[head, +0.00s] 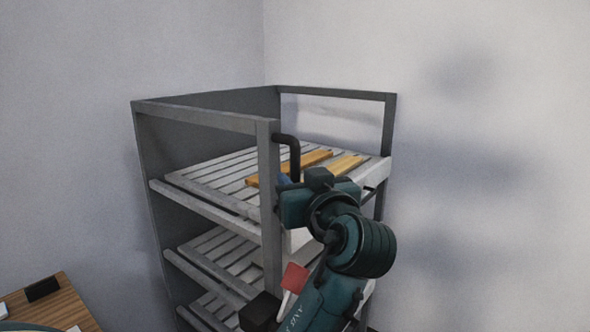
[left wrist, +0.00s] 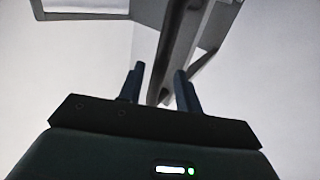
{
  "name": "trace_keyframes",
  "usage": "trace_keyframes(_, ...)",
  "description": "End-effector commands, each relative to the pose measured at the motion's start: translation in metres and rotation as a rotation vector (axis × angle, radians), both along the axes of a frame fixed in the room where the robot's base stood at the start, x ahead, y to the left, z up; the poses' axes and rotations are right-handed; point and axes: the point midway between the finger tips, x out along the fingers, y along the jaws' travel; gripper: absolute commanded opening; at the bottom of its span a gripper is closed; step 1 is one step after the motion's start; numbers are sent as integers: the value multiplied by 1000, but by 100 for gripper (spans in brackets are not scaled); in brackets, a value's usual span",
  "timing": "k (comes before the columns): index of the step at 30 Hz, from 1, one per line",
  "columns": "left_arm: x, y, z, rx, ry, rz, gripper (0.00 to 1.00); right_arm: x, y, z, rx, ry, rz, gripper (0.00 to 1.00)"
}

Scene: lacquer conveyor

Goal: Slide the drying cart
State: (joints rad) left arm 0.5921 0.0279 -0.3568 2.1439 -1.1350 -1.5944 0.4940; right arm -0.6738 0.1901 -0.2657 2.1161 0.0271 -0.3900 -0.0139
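The drying cart (head: 197,115) is a grey frame with several slatted shelves, standing in the corner in the head view. A dark curved handle (head: 293,148) sits on its front right post (head: 268,170). My left gripper (head: 285,183) is at the lower part of this handle, and its own wrist hides part of it. In the left wrist view, the two fingers of the left gripper (left wrist: 160,88) stand apart. A grey bar of the cart (left wrist: 170,62) runs between them, with a visible gap on each side. My right gripper does not show.
A wooden table (head: 55,305) with a small dark block (head: 43,288) is at the lower left.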

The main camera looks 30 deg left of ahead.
Motion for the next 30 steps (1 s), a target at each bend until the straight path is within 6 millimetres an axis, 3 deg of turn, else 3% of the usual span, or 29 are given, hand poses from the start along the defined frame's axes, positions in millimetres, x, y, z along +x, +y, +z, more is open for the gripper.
trace_keyframes(6,14,18,1,1,0,1,34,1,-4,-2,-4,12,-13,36)
trace_keyframes(16,16,21,0,0,-1,0,34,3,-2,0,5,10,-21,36)
trace_keyframes(30,16,20,0,0,0,0,0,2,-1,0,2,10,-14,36)
